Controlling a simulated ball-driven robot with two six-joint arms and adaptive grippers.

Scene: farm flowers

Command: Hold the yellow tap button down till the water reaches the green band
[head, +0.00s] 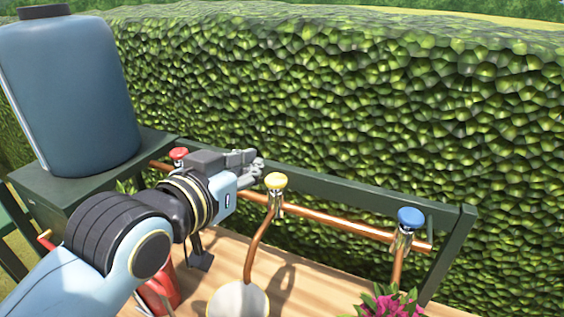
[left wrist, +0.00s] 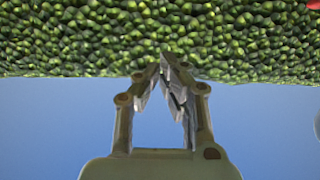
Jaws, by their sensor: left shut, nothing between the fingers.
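The yellow tap button (head: 275,181) sits on top of a brass tap on the copper pipe, in the middle of the head view. A bent copper spout runs down from it to a pale round vessel (head: 238,300) at the bottom edge. I cannot make out a green band or a water level. My left gripper (head: 258,165) is shut and empty, just left of and slightly above the yellow button, apart from it as far as I can tell. In the left wrist view its fingers (left wrist: 165,72) meet at the tips before the hedge. My right gripper is not in view.
A red button (head: 179,154) stands behind my left arm and a blue button (head: 410,217) at the right, both on the copper pipe (head: 340,225). A large blue tank (head: 70,95) stands at the left. Pink flowers (head: 388,304) are at the bottom right. A hedge (head: 350,90) fills the back.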

